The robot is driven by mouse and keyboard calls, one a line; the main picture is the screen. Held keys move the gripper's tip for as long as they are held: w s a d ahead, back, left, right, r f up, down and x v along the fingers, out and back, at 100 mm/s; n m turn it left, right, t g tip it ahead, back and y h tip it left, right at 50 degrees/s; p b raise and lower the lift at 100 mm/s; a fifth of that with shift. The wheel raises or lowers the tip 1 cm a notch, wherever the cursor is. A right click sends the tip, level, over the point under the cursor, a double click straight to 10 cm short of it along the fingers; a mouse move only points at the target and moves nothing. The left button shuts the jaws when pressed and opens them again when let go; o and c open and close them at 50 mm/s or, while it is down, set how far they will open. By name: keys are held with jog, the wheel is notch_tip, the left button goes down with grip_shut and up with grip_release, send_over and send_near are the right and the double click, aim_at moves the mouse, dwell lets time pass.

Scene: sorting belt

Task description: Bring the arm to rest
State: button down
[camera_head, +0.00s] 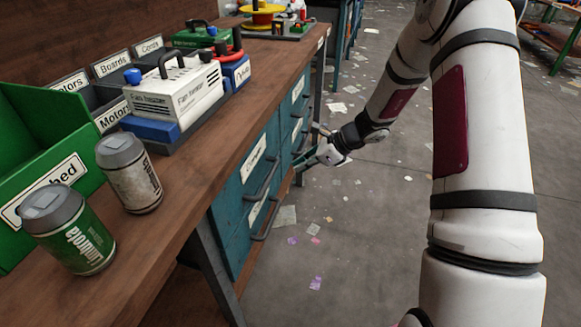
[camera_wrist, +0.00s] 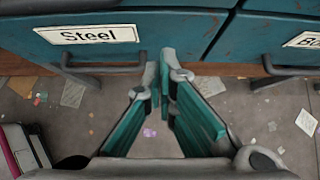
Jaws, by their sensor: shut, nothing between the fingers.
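My gripper (camera_head: 309,157) is at the end of my white arm, in front of the teal drawers under the workbench. It is below the bench top and above the floor. In the wrist view my gripper (camera_wrist: 163,80) shows two teal-padded fingers with their tips together. Nothing is between them. The fingertips point toward the drawer fronts, close to a drawer labelled "Steel" (camera_wrist: 190,32). I cannot tell whether they touch it.
The wooden bench top (camera_head: 215,160) carries two cans (camera_head: 130,185), a green bin (camera_head: 45,135), a white machine (camera_head: 185,92) and labelled dark bins. Drawer handles (camera_head: 262,180) stick out near my gripper. The grey floor (camera_head: 370,230) to the right is open, with scattered paper scraps.

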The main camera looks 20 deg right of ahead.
jog(key=p+v, duration=0.1)
jog(key=v, duration=0.5)
jog(key=shift+d+p, duration=0.15)
jog(key=shift+p, duration=0.2)
jog(key=s+a+r+n+g+h, duration=0.1)
jog(key=s+a+r+n+g, duration=0.1)
jog(key=s+a+r+n, duration=0.55)
jog(key=s+a+r+n+g, duration=0.2)
jog(key=s+a+r+n, duration=0.25)
jog(key=s+r, duration=0.55)
jog(key=s+d+r+n+h, duration=0.2)
jog(key=s+n, duration=0.2)
jog(key=s, duration=0.4)
jog(key=s+d+r+n+h, duration=0.1)
jog(key=s+n+h, duration=0.1)
jog(key=s+n, duration=0.5)
jog(key=s+d+r+n+h, duration=0.2)
jog(key=s, duration=0.8)
notch_tip(320, 180, up, 28)
jog(key=t+p, duration=0.3)
jog(key=p, duration=2.3)
jog(key=shift+d+p, duration=0.2)
jog(key=shift+p, duration=0.1)
